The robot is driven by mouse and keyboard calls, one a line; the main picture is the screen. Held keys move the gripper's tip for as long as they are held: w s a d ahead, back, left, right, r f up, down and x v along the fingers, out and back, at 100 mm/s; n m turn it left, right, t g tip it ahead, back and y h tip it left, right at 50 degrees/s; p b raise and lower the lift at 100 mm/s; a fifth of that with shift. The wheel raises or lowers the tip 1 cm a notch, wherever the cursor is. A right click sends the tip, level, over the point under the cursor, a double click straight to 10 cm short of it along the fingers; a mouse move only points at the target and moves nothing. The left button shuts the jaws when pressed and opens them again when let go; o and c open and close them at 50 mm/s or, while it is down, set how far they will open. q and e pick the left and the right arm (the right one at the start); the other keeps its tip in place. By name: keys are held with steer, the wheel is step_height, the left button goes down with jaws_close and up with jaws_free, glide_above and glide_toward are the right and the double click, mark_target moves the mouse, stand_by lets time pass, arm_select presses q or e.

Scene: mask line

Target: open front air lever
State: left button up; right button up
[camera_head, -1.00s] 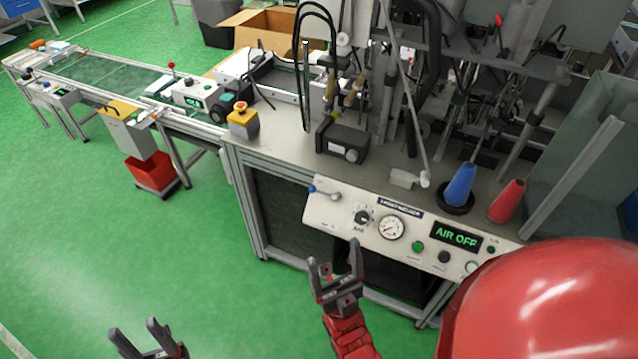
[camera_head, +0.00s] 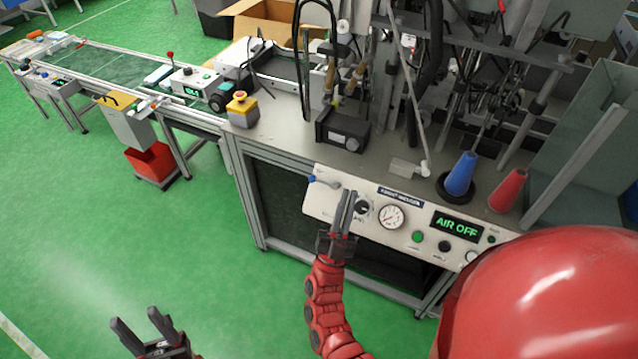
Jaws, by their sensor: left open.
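The air lever (camera_head: 322,181), a small silver lever with a blue tip, sits at the upper left of the white front control panel (camera_head: 401,244). The display (camera_head: 457,226) on that panel reads AIR OFF in green. My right gripper (camera_head: 348,195) is in front of the panel, pointing up, just right of the lever and apart from it in the picture. Its two fingers look close together at this angle, so I cannot tell how far open they are. It partly covers the black knob (camera_head: 363,208). My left gripper (camera_head: 133,316) is open and empty over the floor at lower left.
The panel also carries a round gauge (camera_head: 391,216) and a green button (camera_head: 418,237). Blue (camera_head: 461,175) and red (camera_head: 507,190) cones stand on the bench above it. A yellow emergency-stop box (camera_head: 241,109) is on the bench's left.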

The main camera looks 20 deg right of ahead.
steer(key=w+f+g, duration=0.1)
steer(key=w+f, duration=0.1)
steer(key=w, duration=0.1)
steer(key=w+d+f+g+y, duration=0.1)
steer(key=w+f+g, duration=0.1)
steer(key=w+f, duration=0.1)
steer(key=w+f+n+g+y, duration=0.1)
steer(key=w+f, duration=0.2)
steer(key=shift+d+g, duration=0.3)
steer(key=shift+d, duration=0.05)
jaws_close()
steer(key=w+a+f+n+g+y, duration=0.1)
steer(key=w+a+f+n+y, duration=0.3)
steer(key=w+f, duration=0.4)
steer(key=shift+a+f+g+y+b, duration=0.35)
steer(key=shift+f+g+y+b, duration=0.05)
steer(key=shift+f+b, duration=0.05)
steer(key=x, duration=1)
steer(key=shift+r, duration=0.15)
steer(key=f, duration=0.1)
steer(key=s+a+f, duration=0.1)
steer(key=f+b, duration=0.1)
steer(key=shift+s+a+f, duration=0.15)
steer(key=shift+a+f, duration=0.05)
steer(key=shift+f, duration=0.15)
